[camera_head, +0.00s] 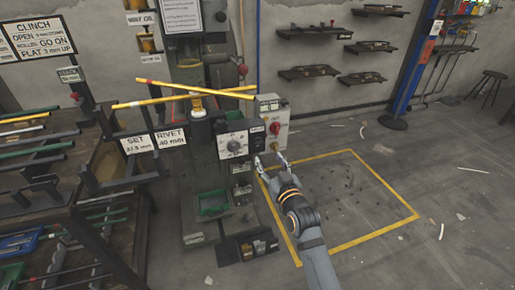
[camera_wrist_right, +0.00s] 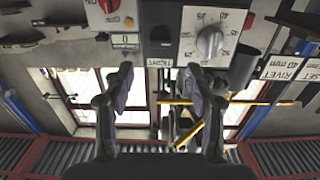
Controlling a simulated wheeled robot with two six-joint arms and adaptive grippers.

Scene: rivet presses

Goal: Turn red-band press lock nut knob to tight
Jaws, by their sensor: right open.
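The press (camera_head: 208,165) stands left of centre in the head view. A white dial plate with a grey knob (camera_head: 234,147) is on its front; the knob (camera_wrist_right: 210,42) shows at the top of the wrist view, with numbers around it. A small label (camera_wrist_right: 160,62) under the press head in the wrist view seems to read "TIGHT". My right gripper (camera_head: 271,160) is open and empty, just right of and below the dial plate, apart from the knob. Its two fingers (camera_wrist_right: 159,76) are spread wide in the wrist view. I cannot make out a lock nut as such. My left gripper is out of view.
A grey control box (camera_head: 272,115) with a red knob (camera_head: 274,128) is above my right gripper. Yellow bars (camera_head: 183,98) cross the press top. A rack of rods (camera_head: 40,150) stands at left.

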